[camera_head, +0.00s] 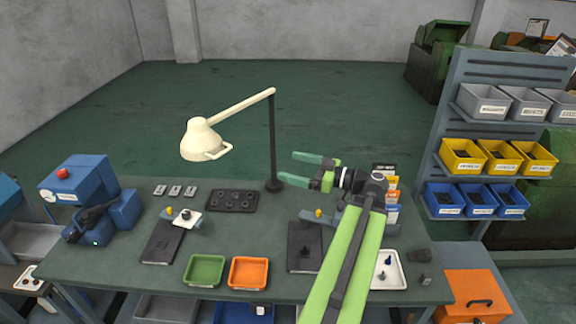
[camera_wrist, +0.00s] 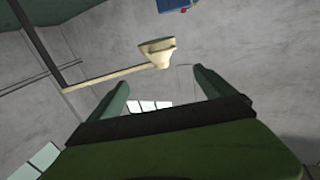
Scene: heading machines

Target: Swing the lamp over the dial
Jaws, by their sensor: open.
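The cream lamp (camera_head: 200,138) hangs on a jointed cream arm from a dark post (camera_head: 272,140) at the back of the bench. Its head is over the back left of the bench, with a loop handle (camera_head: 217,154) on its rim. The lamp head also shows in the wrist view (camera_wrist: 157,54), beyond the fingertips. My gripper (camera_head: 299,167) is open and empty, right of the post, with its fingers pointing left. I cannot make out the dial for certain; a small stand with a white square plate (camera_head: 188,219) is at the bench's left.
A blue machine (camera_head: 88,192) stands at the bench's left end. A dark tray with holes (camera_head: 231,201), a green tray (camera_head: 190,282) and an orange tray (camera_head: 234,285) lie on the bench. A second small stand (camera_head: 318,213) is below my gripper. A bin rack (camera_head: 450,110) is at right.

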